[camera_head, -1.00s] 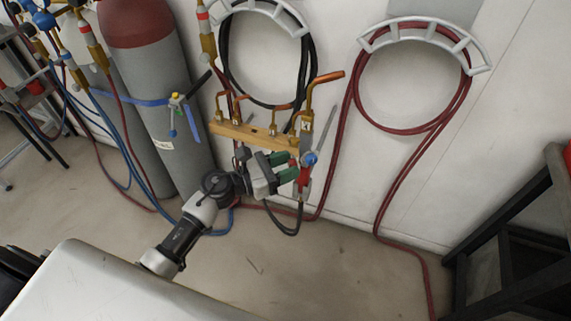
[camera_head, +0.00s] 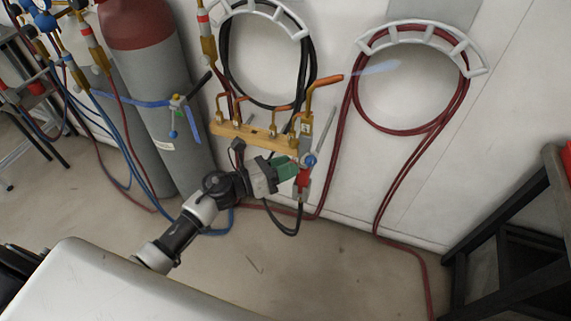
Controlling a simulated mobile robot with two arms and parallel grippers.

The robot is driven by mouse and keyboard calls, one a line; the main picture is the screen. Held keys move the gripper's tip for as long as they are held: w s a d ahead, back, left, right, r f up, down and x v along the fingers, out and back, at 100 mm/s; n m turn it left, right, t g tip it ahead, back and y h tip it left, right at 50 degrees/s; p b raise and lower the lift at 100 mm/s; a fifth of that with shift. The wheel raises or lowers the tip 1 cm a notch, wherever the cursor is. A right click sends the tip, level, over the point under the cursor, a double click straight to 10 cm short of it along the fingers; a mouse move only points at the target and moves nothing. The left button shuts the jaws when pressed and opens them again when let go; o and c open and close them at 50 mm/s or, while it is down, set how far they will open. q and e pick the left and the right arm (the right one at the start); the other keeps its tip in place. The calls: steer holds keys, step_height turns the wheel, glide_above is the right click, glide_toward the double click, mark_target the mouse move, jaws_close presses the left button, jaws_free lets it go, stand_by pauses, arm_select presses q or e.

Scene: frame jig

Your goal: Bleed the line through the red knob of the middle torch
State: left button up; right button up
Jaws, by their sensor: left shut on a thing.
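Several torches with copper tips hang on a brass rack bar (camera_head: 245,133) on the wall. A torch at the bar's right end has a long copper tip (camera_head: 328,79), a blue knob (camera_head: 310,160) and red parts (camera_head: 303,179) low on its body. A pale blue plume (camera_head: 379,68) streams rightward from that tip. My left gripper (camera_head: 290,170), with green fingers, is shut at the red knob beside the torch's lower body. My right gripper is not in view.
Hoses hang coiled on white wall hangers, black (camera_head: 313,68) and red (camera_head: 358,100). Gas cylinders (camera_head: 150,70) with a blue strap stand at left. A dark metal frame (camera_head: 510,205) stands at right. The floor below the rack is mostly clear.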

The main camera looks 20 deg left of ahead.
arm_select(q)
steer(key=shift+f+n+p, duration=0.15)
steer(key=shift+n+p, duration=2.7)
steer(key=shift+n, duration=5.45)
steer(key=o, duration=0.9)
